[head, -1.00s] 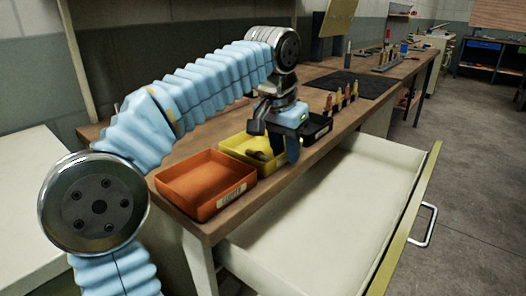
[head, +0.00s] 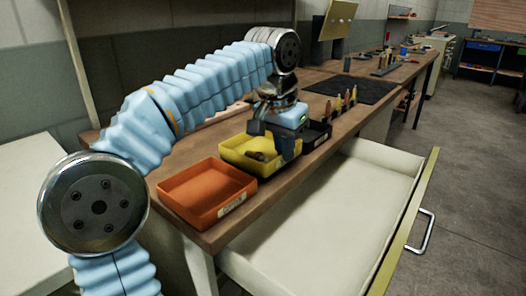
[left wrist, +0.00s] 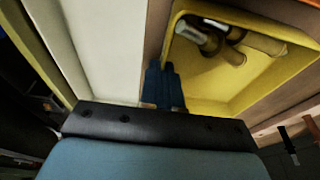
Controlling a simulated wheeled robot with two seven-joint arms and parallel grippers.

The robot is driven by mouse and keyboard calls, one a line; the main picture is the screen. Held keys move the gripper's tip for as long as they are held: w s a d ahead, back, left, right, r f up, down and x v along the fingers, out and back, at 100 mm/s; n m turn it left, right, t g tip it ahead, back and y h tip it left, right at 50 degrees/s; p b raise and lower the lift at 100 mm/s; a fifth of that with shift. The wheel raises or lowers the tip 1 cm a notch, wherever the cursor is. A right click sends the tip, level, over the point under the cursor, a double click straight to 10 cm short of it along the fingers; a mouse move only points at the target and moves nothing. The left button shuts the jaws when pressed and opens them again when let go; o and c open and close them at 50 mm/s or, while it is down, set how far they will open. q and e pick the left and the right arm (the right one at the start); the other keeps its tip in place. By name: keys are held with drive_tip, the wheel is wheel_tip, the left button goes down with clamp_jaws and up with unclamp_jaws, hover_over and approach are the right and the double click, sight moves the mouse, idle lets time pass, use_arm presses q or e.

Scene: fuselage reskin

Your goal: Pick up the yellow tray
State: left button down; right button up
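The yellow tray (head: 232,158) is near the bench's front edge, between the orange tray and a black bin, with small parts (left wrist: 222,42) in it. My left gripper (head: 287,150) is at the tray's drawer-side wall, pointing down, and seems shut on that wall. The tray appears slightly raised off the bench. In the left wrist view the tray (left wrist: 250,85) fills the upper right, with a blue finger (left wrist: 164,88) against its wall; the other finger is hidden. My right gripper is not in view.
The orange tray (head: 207,192) sits close by, nearer to me. The black bin (head: 317,135) is just beyond the yellow tray. An open, empty drawer (head: 330,215) juts out below the bench. Upright coloured tools (head: 345,100) and a dark mat (head: 355,88) are farther along.

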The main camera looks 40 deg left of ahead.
use_arm(q)
drive_tip(key=shift+w+v, duration=0.2)
drive_tip(key=shift+v, duration=0.6)
drive_tip(key=shift+w+v, duration=0.2)
drive_tip(key=shift+v, duration=0.55)
drive_tip(key=shift+s+r, duration=0.1)
